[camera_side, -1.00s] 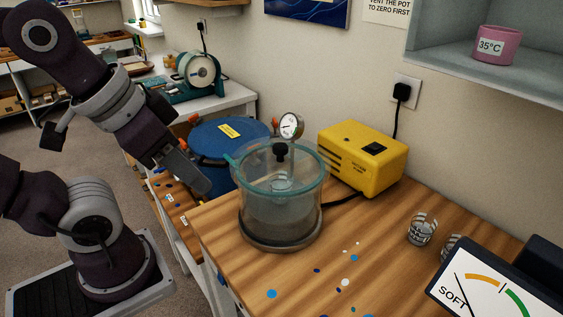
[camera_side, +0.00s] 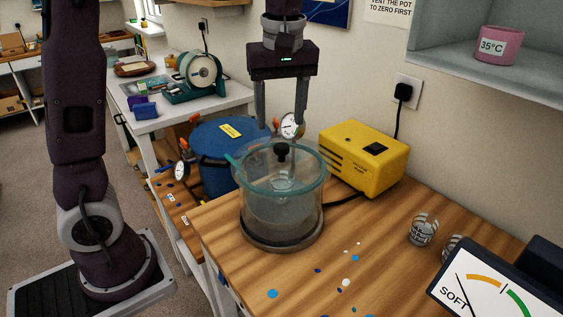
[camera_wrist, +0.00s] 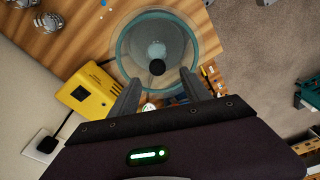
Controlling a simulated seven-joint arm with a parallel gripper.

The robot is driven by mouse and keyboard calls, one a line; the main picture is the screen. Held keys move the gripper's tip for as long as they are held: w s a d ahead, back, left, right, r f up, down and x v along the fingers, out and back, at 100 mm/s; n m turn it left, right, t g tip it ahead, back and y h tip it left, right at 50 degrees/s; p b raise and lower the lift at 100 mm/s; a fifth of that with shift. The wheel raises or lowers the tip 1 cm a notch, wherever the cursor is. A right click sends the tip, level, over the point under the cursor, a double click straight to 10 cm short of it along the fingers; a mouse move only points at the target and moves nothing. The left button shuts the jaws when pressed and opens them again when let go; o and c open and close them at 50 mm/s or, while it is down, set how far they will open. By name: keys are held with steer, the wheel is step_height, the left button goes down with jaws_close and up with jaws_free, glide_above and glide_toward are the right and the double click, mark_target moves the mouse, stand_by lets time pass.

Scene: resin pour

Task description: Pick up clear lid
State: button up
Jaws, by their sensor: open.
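The clear lid (camera_side: 262,163) sits on top of a clear pot (camera_side: 281,212), with a teal rim and a black knob (camera_side: 282,150) at its centre. A round gauge (camera_side: 291,126) stands up at the lid's back edge. My gripper (camera_side: 281,124) points down, open and empty, above the lid. Its fingertips are a little higher than the knob and not touching it. In the wrist view the knob (camera_wrist: 157,67) lies just ahead of the two open fingers (camera_wrist: 160,78), roughly midway between them. The gauge is partly behind a finger in the side view.
A yellow pump box (camera_side: 362,157) stands right of the pot, its cable running toward the pot. A blue drum (camera_side: 228,155) is behind left. Small glass cups (camera_side: 422,230) and a meter (camera_side: 498,292) are at the right. The front of the wooden bench (camera_side: 375,265) is mostly clear.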

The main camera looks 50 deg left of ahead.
mark_target(282, 145)
steer(key=f, duration=0.4)
steer(key=w+f, duration=0.1)
steer(key=f, duration=0.1)
steer(key=shift+a+f, duration=0.35)
steer(key=shift+c, duration=0.5)
jaws_close()
steer(key=shift+r, duration=0.1)
